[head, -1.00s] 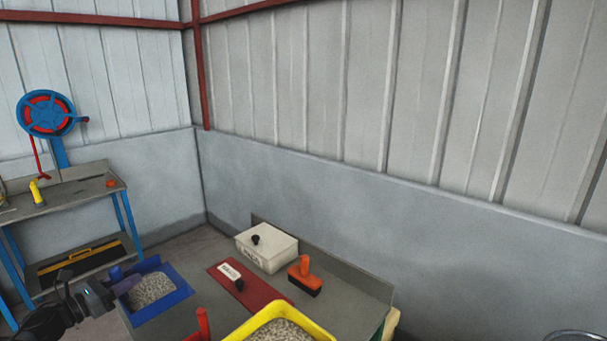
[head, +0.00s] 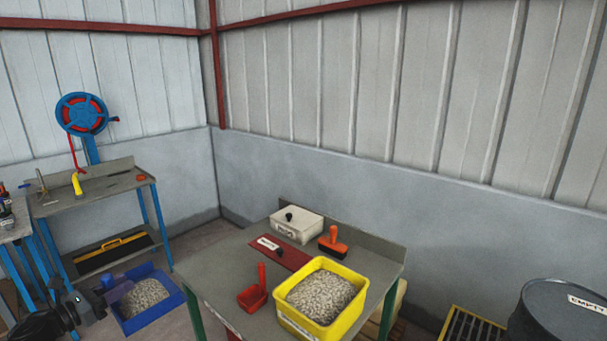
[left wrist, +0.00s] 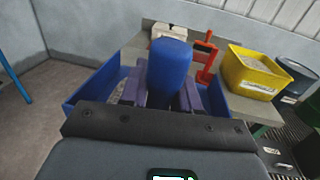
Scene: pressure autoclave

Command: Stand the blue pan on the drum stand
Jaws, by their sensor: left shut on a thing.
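The blue pan (head: 165,318) holds grey granules and has a blue upright handle (left wrist: 170,68). In the head view it is off the left side of the grey table and looks roughly level. My left gripper (head: 113,290) is shut on the pan's handle. In the left wrist view the purple fingers (left wrist: 162,95) are on both sides of the handle, and the pan walls (left wrist: 82,88) show beyond. A dark drum (head: 560,312) labelled EMPTY is at the lower right, beside a yellow-edged black grate (head: 472,328). I cannot tell which part is the drum stand. My right gripper is not in view.
The grey table (head: 215,268) bears a yellow bin (head: 352,315) of granules, a small red scoop (head: 252,297), a white box (head: 297,226) and an orange-handled brush (head: 333,245). A workbench (head: 110,190) with a blue reel stands at the left. Floor shows between them.

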